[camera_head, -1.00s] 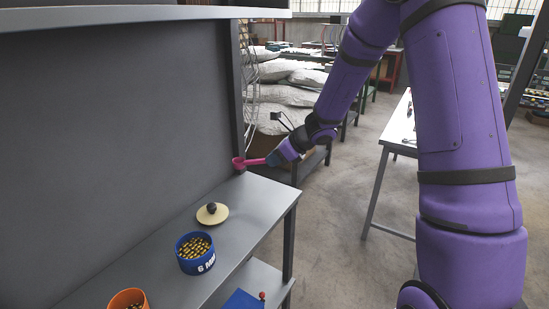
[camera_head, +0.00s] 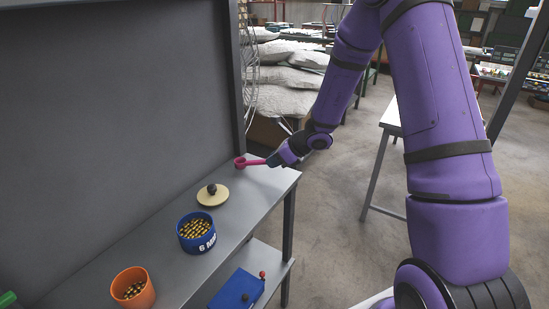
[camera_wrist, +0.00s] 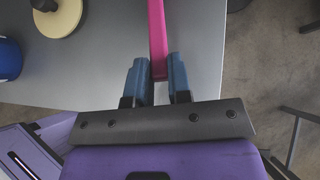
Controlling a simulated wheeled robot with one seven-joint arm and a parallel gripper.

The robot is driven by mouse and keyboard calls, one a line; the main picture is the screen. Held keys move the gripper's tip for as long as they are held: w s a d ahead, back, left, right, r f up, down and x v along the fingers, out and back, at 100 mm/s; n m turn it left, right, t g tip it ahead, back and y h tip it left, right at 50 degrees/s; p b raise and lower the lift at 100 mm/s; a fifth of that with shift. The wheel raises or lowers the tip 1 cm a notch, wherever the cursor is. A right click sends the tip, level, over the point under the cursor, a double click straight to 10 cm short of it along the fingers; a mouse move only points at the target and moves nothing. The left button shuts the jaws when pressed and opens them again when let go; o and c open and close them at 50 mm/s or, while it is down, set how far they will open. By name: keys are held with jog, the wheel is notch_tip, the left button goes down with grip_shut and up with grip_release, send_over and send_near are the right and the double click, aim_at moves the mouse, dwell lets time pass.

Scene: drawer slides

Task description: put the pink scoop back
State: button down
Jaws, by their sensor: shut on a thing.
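The pink scoop (camera_head: 241,163) is at the far end of the grey shelf, its cup toward the back panel and its handle toward my gripper. My gripper (camera_head: 271,161) is shut on the handle end. In the wrist view the pink handle (camera_wrist: 157,38) runs up between the two blue fingertips (camera_wrist: 157,82) and out of the top of the picture. The cup is outside the wrist view. The scoop appears at or just above the shelf top; I cannot tell whether it touches.
On the shelf (camera_head: 262,192) stand a cream lid with a dark knob (camera_head: 212,195), a blue tub (camera_head: 196,232) of small brass-coloured pieces, and an orange cup (camera_head: 133,288). A blue box (camera_head: 238,290) with a red knob sits lower down.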

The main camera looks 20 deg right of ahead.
jog(key=shift+f, duration=0.6)
jog(key=c, duration=1.4)
grip_release()
jog(key=o, duration=1.4)
jog(key=v, duration=0.7)
jog(key=shift+d+r, duration=0.15)
jog(key=shift+r, duration=0.05)
jog(key=shift+s, duration=0.15)
